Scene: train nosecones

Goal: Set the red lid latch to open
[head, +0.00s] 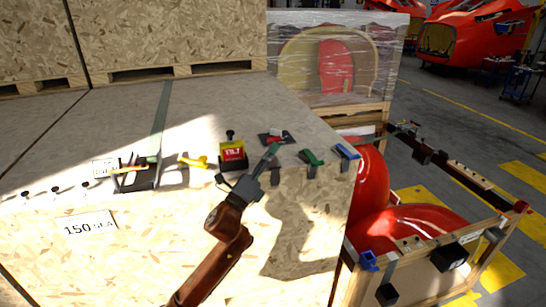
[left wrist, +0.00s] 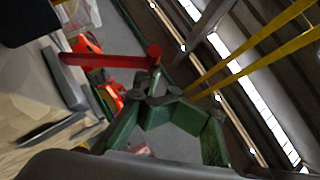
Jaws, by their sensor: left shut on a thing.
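The red lid latch (head: 270,138) sits on the top of the wooden crate near its front right part. Its dark base is partly hidden by my gripper. In the left wrist view the red latch (left wrist: 105,61) is a long bar with a rounded end and a short stem reaching down to my fingertips. My left gripper (head: 272,152), with green fingers, comes up over the crate's front edge. In the left wrist view the gripper (left wrist: 152,92) has its fingertips close together on the stem at the latch's end. My right gripper is in neither view.
A green latch (head: 311,158) and a blue latch (head: 346,152) lie to the right along the edge. A red and yellow TILT indicator (head: 232,154) and a yellow piece (head: 193,161) are to the left. Red nosecones (head: 425,222) stand in a wooden frame at right.

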